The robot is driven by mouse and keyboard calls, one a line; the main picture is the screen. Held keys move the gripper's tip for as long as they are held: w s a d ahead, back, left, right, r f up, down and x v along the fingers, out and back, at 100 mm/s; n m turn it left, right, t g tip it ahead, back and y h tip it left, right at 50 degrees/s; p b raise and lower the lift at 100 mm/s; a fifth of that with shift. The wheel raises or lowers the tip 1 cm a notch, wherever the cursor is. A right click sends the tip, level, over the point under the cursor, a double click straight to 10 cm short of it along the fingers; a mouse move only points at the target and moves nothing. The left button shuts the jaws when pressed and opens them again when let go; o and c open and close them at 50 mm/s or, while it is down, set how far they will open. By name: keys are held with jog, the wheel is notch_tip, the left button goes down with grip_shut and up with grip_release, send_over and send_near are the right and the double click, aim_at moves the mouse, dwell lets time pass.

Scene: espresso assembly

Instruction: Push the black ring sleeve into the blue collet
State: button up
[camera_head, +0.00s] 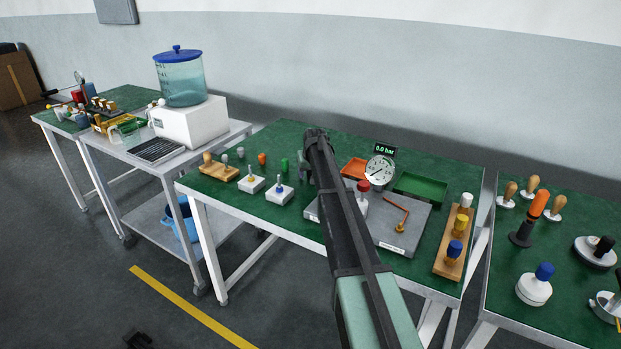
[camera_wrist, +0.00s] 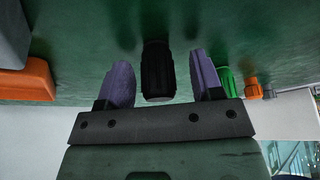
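The black ring sleeve (camera_wrist: 157,72), a dark ribbed cylinder, stands on the green table top in the wrist view. My gripper (camera_wrist: 160,62) is open, with one purple finger on each side of it and a visible gap on both sides. In the head view my forearm hides the sleeve and most of my gripper. A white block with a small blue-based fitting (camera_head: 279,190), seemingly the blue collet, stands near the front edge, left of my arm. It is too small to see into.
A green cylinder (camera_wrist: 229,82) and an orange one (camera_wrist: 253,88) stand beside my right finger in the wrist view. A white block with a yellow fitting (camera_head: 251,183) is left of the blue one. A grey plate (camera_head: 405,240) with a gauge (camera_head: 380,170) lies right of my arm.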

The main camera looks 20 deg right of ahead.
jog(key=c, duration=0.9)
jog(key=shift+r, duration=0.1)
jog(key=shift+c, duration=0.2)
